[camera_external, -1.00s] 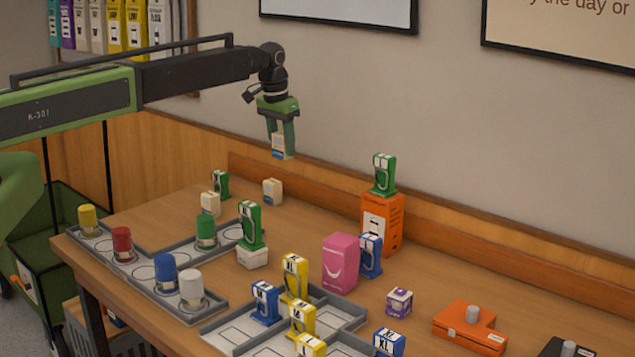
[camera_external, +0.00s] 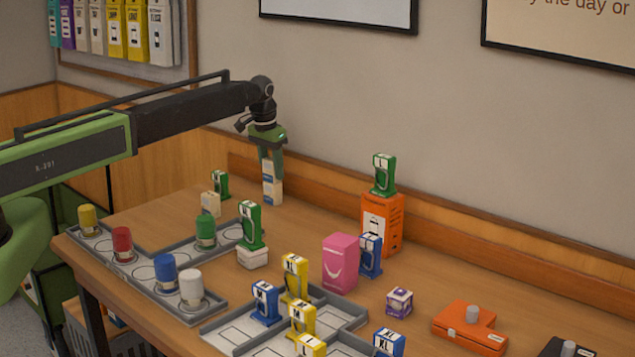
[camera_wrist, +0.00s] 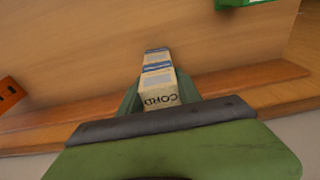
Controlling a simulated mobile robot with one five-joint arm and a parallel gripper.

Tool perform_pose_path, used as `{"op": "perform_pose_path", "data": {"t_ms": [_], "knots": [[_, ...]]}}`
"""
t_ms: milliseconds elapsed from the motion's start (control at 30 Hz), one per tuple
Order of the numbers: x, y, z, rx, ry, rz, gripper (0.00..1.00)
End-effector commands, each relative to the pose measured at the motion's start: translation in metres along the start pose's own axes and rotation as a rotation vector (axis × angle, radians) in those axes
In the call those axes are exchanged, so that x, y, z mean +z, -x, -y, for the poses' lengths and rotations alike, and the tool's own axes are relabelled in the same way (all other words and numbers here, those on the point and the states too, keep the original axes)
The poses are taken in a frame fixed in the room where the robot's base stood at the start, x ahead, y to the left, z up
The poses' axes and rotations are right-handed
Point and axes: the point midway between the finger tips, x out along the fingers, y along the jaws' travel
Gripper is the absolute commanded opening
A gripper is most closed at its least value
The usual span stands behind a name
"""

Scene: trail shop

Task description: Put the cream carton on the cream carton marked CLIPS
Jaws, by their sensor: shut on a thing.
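My gripper (camera_external: 271,153) is shut on a cream carton (camera_external: 268,171), which reads CORD in the wrist view (camera_wrist: 160,92). The held carton is upright, directly above a second cream carton (camera_external: 272,194) standing on the table near the back wall. The two look in line with no clear gap; I cannot tell if they touch. In the wrist view the lower carton (camera_wrist: 156,54) shows just past the held one. Another cream carton (camera_external: 210,204) stands to the left on the table. The CLIPS marking cannot be read on any carton.
A green dispenser-like item (camera_external: 221,184) stands left of the stack. Another green one (camera_external: 249,225) stands on a white box in front. A grey tray (camera_external: 215,310) holds coloured jars. A pink box (camera_external: 340,262) and an orange box (camera_external: 381,222) stand to the right.

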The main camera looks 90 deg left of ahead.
Motion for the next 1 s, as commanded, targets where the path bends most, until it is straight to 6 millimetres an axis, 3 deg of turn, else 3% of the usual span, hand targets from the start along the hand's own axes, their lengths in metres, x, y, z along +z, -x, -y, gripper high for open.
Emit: {"op": "perform_pose_path", "data": {"t_ms": [333, 367, 500, 833, 1000], "knots": [[0.001, -0.004, 0.0, 0.0, 0.0, 0.0, 0.0], [0.001, -0.003, 0.0, 0.0, 0.0, 0.0, 0.43], [0.0, -0.003, 0.0, 0.0, 0.0, 0.0, 0.61], [0.0, -0.001, 0.0, 0.0, 0.0, 0.0, 0.62], [-0.001, 0.013, 0.0, 0.0, 0.0, 0.0, 0.62]]}}
